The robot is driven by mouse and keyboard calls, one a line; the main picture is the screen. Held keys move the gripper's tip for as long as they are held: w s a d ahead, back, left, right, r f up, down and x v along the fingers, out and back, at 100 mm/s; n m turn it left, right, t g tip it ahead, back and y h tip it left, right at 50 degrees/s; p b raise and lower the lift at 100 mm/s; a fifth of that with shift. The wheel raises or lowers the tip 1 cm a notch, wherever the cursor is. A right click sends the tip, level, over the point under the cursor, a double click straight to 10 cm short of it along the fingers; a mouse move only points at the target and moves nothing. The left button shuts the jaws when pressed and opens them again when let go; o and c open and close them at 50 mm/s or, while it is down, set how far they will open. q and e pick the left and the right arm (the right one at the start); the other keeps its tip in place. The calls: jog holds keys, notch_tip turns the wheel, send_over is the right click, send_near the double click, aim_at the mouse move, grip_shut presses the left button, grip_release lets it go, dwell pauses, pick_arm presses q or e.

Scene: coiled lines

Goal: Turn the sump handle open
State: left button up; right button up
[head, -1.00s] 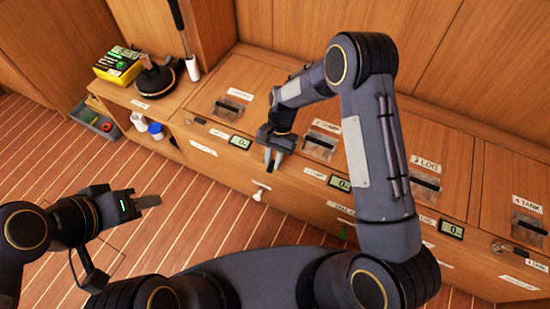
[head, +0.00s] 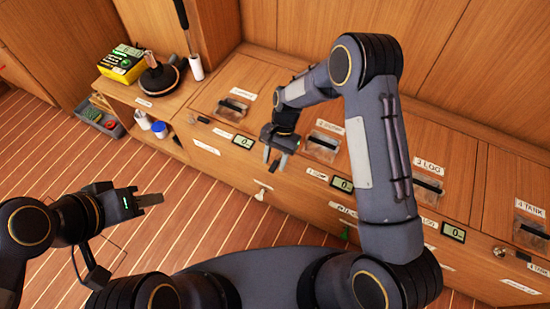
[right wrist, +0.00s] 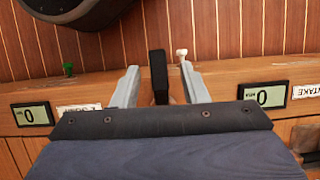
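The sump handle (right wrist: 157,72) is a black lever on the wooden cabinet front. In the right wrist view it stands upright between my right gripper's two fingers (right wrist: 158,85), with a gap on each side. In the head view my right gripper (head: 275,157) is at the front edge of the second hatch and mostly hides the handle. A partly covered label (right wrist: 79,109) and a display reading 0 (right wrist: 33,114) are beside it. My left gripper (head: 150,199) is over the floor, away from the cabinet; its fingers overlap from this side.
Clear-windowed hatches such as the log one (head: 428,187) line the cabinet top. A white pull (head: 260,194) and green pull (head: 345,234) hang at the front. A shelf with a yellow box (head: 122,63) is at the left. The plank floor (head: 190,230) is free.

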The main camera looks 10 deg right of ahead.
aim_at(278, 158)
jog(key=shift+r, duration=0.1)
jog(key=p+v, duration=0.2)
jog(key=v, duration=0.4)
jog(key=shift+w+r, duration=0.1)
jog(key=shift+w+d+r, duration=0.25)
jog(key=shift+r, duration=0.35)
jog(key=shift+r, duration=0.1)
